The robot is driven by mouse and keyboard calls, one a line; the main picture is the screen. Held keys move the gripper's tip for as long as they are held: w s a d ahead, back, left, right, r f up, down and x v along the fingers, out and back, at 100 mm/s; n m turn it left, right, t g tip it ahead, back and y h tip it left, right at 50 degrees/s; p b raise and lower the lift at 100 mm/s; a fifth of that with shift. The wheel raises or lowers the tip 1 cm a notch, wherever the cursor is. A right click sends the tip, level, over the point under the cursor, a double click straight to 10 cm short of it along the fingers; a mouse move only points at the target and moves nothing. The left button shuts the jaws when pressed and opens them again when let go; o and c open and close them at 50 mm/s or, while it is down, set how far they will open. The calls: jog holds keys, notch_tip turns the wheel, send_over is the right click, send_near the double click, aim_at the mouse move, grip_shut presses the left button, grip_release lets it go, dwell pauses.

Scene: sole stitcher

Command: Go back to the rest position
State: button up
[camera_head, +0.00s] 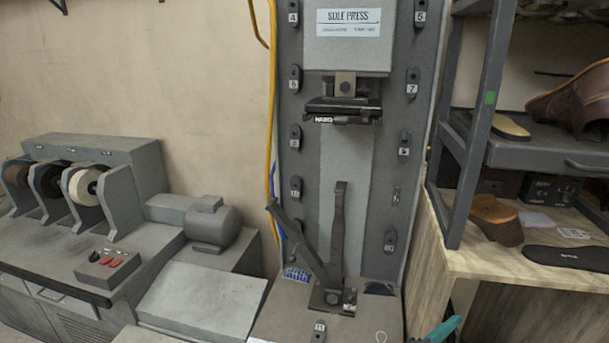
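My gripper does not show in this view, so its pose and whether it holds anything cannot be seen. The tall grey sole press (346,160) stands upright in the middle against the wall. Its dark press head (343,110) sits above the base with an open gap below it. Two dark metal levers (338,235) rise from a bracket on the base, one nearly upright and one leaning left. Numbered dark fittings run down both sides of the press.
A finishing machine (95,190) with several wheels, a motor (212,225) and red switches stands left. A rack (486,120) with brown shoes and a wooden bench (470,262) stand right. A teal-and-dark item (442,330) is cut off at the bottom edge.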

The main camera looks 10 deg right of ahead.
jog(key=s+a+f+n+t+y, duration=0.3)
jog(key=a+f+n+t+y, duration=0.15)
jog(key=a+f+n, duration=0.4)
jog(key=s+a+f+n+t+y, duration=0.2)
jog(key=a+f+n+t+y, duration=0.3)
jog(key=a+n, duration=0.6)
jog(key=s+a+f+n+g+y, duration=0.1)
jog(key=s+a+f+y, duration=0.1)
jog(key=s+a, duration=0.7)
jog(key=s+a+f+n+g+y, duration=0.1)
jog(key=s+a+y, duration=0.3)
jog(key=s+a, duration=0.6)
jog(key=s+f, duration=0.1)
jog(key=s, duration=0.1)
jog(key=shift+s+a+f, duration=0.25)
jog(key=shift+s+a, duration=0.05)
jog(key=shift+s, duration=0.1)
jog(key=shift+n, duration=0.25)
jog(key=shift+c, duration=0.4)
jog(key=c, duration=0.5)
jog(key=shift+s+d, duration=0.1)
